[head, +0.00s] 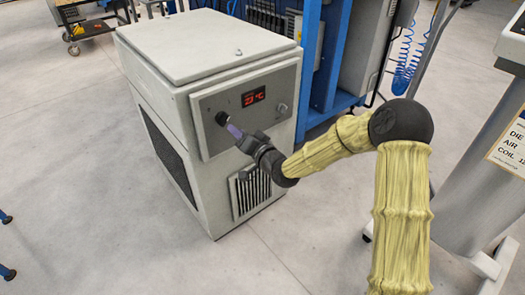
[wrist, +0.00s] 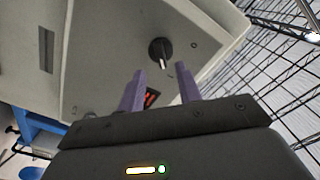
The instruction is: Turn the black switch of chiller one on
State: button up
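The chiller (head: 215,45) is a light grey box with a sloped front panel (head: 205,103). Its black switch (head: 222,118) is a round knob at the panel's left; a red display (head: 253,97) reads about 23 °C. In the wrist view the black switch (wrist: 158,47) shows a white pointer mark towards the picture's bottom. My gripper (head: 231,129) is close to the panel, just below and right of the switch. In the wrist view my gripper (wrist: 162,76) has its two purple fingers apart with nothing between them; the switch lies beyond the tips, apparently apart from them.
A small light knob (head: 282,107) sits at the panel's right, and a vent grille (head: 250,190) below. A blue frame (head: 310,60) stands behind the chiller. A grey machine with a sign (head: 512,145) stands at the right. The floor left of the chiller is mostly clear.

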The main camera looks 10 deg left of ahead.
jog(key=p+v, duration=0.1)
jog(key=v, duration=1)
jog(key=shift+s+d, duration=0.2)
jog(key=shift+d, duration=0.1)
